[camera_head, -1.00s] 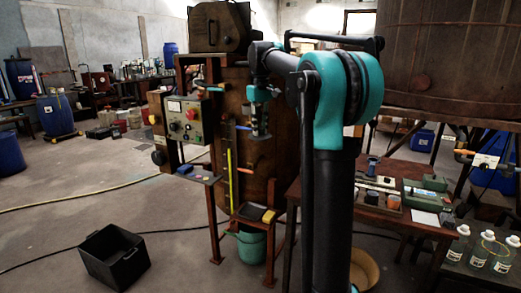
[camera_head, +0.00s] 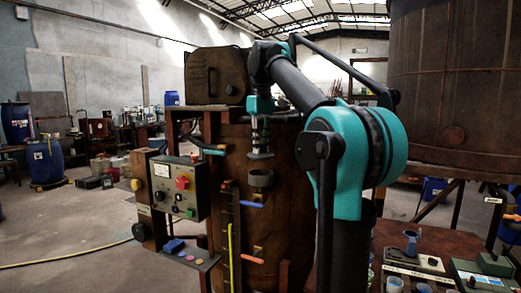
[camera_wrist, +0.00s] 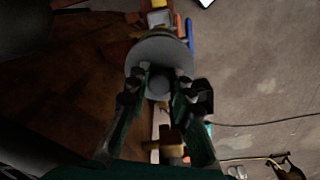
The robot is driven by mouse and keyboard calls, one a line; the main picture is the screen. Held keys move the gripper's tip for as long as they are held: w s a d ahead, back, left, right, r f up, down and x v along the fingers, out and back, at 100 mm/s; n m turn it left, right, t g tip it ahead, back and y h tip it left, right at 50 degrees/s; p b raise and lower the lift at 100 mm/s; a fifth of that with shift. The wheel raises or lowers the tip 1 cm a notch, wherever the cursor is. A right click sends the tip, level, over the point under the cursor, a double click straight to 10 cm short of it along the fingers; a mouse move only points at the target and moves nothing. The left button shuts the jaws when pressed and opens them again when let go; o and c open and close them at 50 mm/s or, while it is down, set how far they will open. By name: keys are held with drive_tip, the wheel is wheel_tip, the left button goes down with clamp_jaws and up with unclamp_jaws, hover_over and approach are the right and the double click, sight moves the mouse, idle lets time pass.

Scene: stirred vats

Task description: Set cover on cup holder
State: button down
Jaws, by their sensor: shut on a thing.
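My gripper (camera_head: 259,138) points down at the front of the rusty brown vat, shut on the cover (camera_head: 260,156), which shows edge-on as a thin grey disc. In the wrist view the cover is a round grey disc with a small knob, gripped between the fingertips of my gripper (camera_wrist: 160,80). The cup holder (camera_head: 261,183), a short dark cylinder on the vat's front, is just below the cover with a small gap between them. In the wrist view the cup holder is hidden, probably behind the cover.
A control box (camera_head: 180,188) with a red button is left of the cup holder. A blue-handled valve (camera_head: 251,205) and an orange-handled one (camera_head: 254,259) stick out below. A small shelf (camera_head: 188,254) juts out lower left. A cluttered table (camera_head: 425,245) stands at right.

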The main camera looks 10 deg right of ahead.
drive_tip(key=shift+w+f, duration=0.1)
drive_tip(key=shift+f, duration=1.95)
drive_tip(key=shift+f, duration=0.75)
idle(0.4)
drive_tip(key=c, duration=1.3)
unclamp_jaws()
drive_tip(key=shift+o, duration=0.2)
drive_tip(key=shift+r, duration=0.1)
wheel_tip(320, 180, up, 12)
drive_tip(key=shift+f, duration=0.1)
